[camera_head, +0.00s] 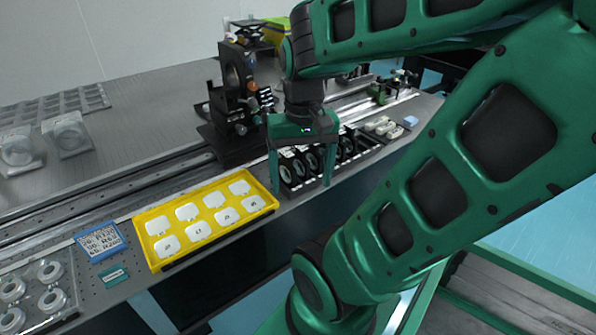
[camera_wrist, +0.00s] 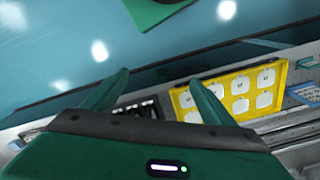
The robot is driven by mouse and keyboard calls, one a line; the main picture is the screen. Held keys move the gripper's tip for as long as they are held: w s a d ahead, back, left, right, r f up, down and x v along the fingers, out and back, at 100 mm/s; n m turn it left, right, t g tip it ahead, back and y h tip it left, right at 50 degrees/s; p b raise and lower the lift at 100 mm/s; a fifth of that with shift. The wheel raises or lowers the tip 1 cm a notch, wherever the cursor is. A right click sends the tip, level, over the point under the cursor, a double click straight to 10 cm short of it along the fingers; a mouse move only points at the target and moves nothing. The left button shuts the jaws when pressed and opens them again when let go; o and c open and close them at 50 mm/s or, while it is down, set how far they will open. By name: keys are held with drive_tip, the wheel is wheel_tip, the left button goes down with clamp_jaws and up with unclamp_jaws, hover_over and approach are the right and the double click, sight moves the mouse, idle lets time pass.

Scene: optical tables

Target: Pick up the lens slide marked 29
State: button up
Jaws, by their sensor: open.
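In the wrist view the rack (camera_wrist: 143,107) is only partly visible between the fingers. I cannot read a 29 on any slide, so I cannot tell which one bears it.
A yellow tray (camera_head: 146,255) of white labelled pieces lies left of the gripper. A blue label card (camera_head: 100,241) is further left. A black optical mount (camera_head: 233,95) stands behind the gripper. Small white parts (camera_head: 382,126) lie right of the rack. Open floor is in front of the table.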

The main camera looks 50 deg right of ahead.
drive_tip(key=w+d+r+m, duration=0.1)
drive_tip(key=w+d+m, duration=0.5)
drive_tip(key=w+d, duration=0.1)
drive_tip(key=m, duration=0.6)
hover_over(300, 157)
drive_tip(key=shift+w+a, duration=0.1)
drive_tip(key=shift+w+d+f+m, duration=0.15)
drive_tip(key=shift+d+m, duration=0.1)
drive_tip(key=shift+m, duration=0.05)
drive_tip(key=f, duration=1)
drive_tip(key=shift+d+f, duration=0.25)
drive_tip(key=shift+f, duration=0.1)
drive_tip(key=shift+c, duration=0.7)
drive_tip(key=c, duration=1.1)
